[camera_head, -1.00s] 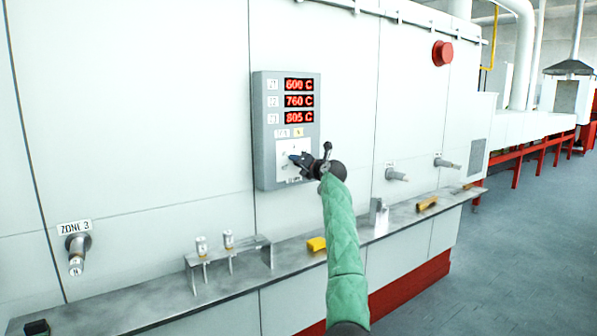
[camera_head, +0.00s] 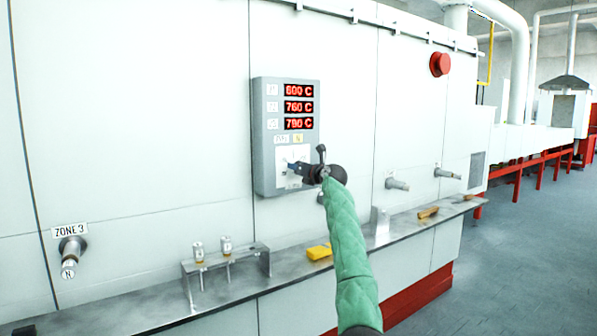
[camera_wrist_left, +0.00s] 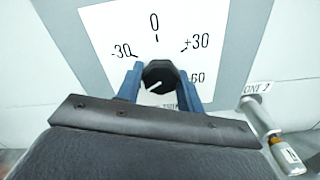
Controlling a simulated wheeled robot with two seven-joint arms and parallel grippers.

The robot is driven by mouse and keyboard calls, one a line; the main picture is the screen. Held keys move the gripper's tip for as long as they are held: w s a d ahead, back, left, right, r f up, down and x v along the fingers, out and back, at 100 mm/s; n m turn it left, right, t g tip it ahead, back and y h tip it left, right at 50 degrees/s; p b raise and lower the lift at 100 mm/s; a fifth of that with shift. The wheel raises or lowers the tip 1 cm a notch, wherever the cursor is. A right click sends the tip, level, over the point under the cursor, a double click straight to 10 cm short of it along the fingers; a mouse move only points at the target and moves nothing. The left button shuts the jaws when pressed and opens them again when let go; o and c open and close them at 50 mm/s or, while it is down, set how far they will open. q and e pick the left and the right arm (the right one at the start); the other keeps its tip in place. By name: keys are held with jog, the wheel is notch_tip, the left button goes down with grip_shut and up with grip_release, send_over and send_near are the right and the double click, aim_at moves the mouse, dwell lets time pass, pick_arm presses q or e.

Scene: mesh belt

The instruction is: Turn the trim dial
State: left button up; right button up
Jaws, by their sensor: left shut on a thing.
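The trim dial (camera_wrist_left: 160,74) is a dark knob with a white mark on a white plate (camera_wrist_left: 112,25) printed -30, 0, +30 and 60. My left gripper (camera_wrist_left: 159,82) has its two blue fingers shut on either side of the dial. The dial's white mark points toward the lower left. In the head view my left gripper (camera_head: 293,168) is at the grey control panel (camera_head: 264,140) and hides the dial. The panel's red displays (camera_head: 299,107) read about 600 C, 760 C and 780 C. My right gripper is out of view.
A steel ledge (camera_head: 130,310) runs below the panel, with a small rack (camera_head: 228,262), a yellow block (camera_head: 319,252) and a wooden-looking piece (camera_head: 428,213) on it. A red button (camera_head: 440,64) is up at right.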

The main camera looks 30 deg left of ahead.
pick_arm(q)
jog(key=shift+f, duration=0.1)
jog(key=o, duration=1)
jog(key=b+v, duration=0.1)
jog(key=v, duration=0.6)
jog(key=shift+d, duration=0.35)
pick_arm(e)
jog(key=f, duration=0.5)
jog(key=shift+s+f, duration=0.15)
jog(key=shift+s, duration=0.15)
pick_arm(q)
jog(key=shift+s, duration=0.1)
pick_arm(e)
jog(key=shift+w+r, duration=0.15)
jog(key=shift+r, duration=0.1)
